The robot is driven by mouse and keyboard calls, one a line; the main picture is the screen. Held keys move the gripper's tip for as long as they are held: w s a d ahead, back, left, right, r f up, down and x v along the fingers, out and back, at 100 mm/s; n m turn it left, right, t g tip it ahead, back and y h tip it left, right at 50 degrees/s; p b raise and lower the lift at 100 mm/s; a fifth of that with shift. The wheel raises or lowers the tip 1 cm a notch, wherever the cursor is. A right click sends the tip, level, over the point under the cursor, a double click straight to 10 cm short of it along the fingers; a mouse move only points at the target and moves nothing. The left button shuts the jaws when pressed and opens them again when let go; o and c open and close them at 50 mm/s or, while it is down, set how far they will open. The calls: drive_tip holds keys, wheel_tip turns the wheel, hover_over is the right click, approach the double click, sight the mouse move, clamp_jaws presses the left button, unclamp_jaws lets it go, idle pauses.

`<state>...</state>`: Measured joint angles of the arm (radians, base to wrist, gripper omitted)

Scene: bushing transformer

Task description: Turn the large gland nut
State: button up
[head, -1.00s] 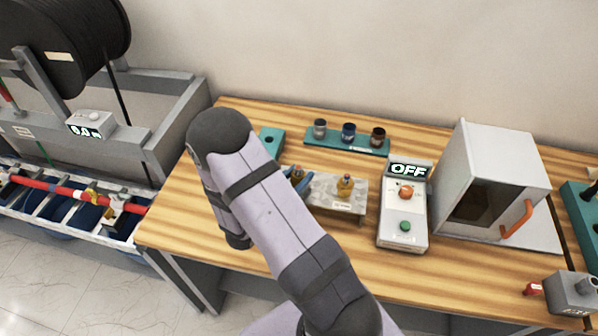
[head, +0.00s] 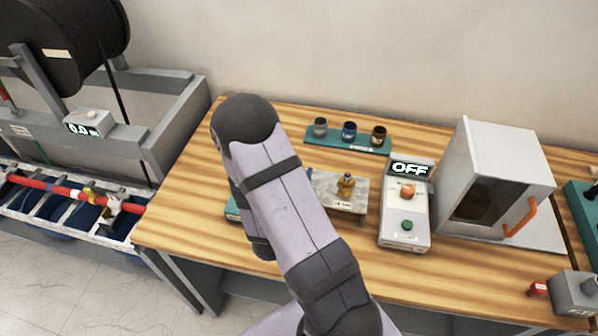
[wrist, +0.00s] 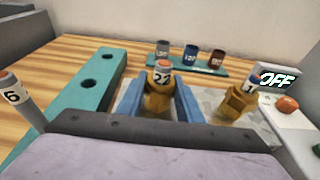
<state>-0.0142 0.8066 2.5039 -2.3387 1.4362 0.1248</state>
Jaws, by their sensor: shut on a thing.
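The large brass gland nut (wrist: 158,98) stands at the left of a grey speckled block, in the middle of the wrist view. A white piece marked 22 with an orange top (wrist: 162,74) rises out of it. My gripper (wrist: 159,92) has its two blue fingers on either side of the nut and is shut on it. In the head view this smaller gland (head: 346,186) shows, while my arm hides the large nut and my gripper.
A teal rack (head: 346,143) with three cups is behind. A control box (head: 406,205) reading OFF and a white oven (head: 490,185) stand to the right.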

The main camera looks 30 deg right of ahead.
idle(0.3)
drive_tip(key=shift+d+n+t+y, duration=0.1)
drive_tip(key=shift+n+t+y, duration=0.3)
drive_tip(key=shift+n, duration=0.1)
drive_tip(key=shift+r+n+t+y+p, duration=0.15)
drive_tip(key=shift+n+t+y+p, duration=0.3)
drive_tip(key=shift+p, duration=0.2)
drive_tip(key=shift+y+p, duration=0.25)
drive_tip(key=shift+p, duration=0.05)
drive_tip(key=o, duration=2.3)
drive_tip(key=shift+s, duration=0.1)
